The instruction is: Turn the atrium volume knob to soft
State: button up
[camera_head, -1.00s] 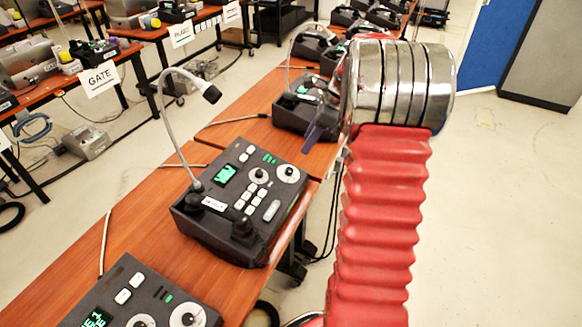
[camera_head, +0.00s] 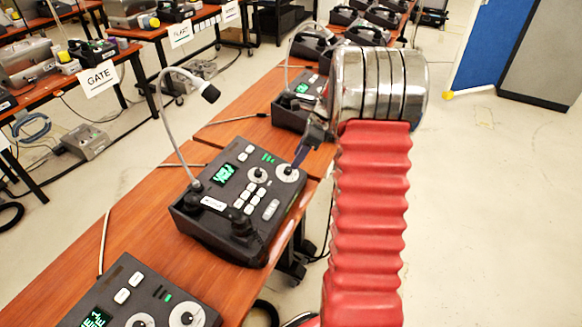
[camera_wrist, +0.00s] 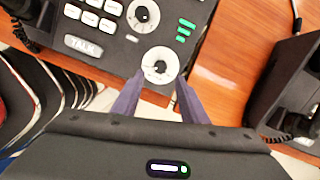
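A dark paging console (camera_head: 215,225) with a gooseneck microphone stands on the wooden desk in the head view. Its front label is too small to read, so I cannot tell whether it is the atrium one. It has two white-ringed knobs: one near the display (camera_head: 257,174), and an outer one at the corner (camera_head: 288,173). The outer knob (camera_wrist: 159,65) also shows in the wrist view, just beyond my fingertips. My gripper (camera_wrist: 159,82) is open, its two purple fingers apart on either side of the knob's near edge. I cannot tell whether they touch it.
A green-lit display (camera_head: 223,173) is on the console. Another console (camera_head: 130,300) stands at the front left and one (camera_head: 295,105) behind. A thin gooseneck (camera_head: 165,110) rises at the console's left. Open floor (camera_head: 480,220) lies to the right.

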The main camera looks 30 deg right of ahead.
aim_at(290, 170)
jog(key=x, duration=0.6)
jog(key=shift+c, duration=0.5)
jog(key=c, duration=0.9)
jog(key=shift+a, duration=0.25)
grip_shut()
jog(key=shift+d, duration=0.15)
